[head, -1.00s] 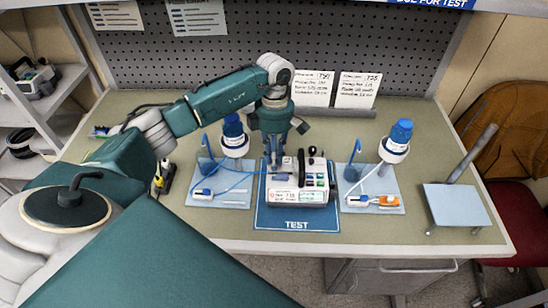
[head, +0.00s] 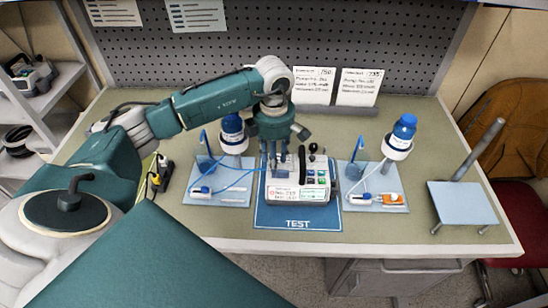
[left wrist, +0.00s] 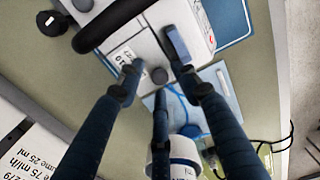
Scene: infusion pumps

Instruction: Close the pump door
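The infusion pump (head: 312,190) is a white box with a dark handle, standing on the blue TEST mat (head: 260,216). In the left wrist view the pump (left wrist: 148,42) is close below my fingers. A blue piece (left wrist: 177,44) stands up from its surface, near the tip of one finger. I cannot tell how far the door is open. My right gripper is out of view.
Blue trays with a bottle and tubing stand on both sides: left (head: 234,200) and right (head: 390,207). Two cards (head: 335,86) stand behind. Bare bench lies behind the right tray.

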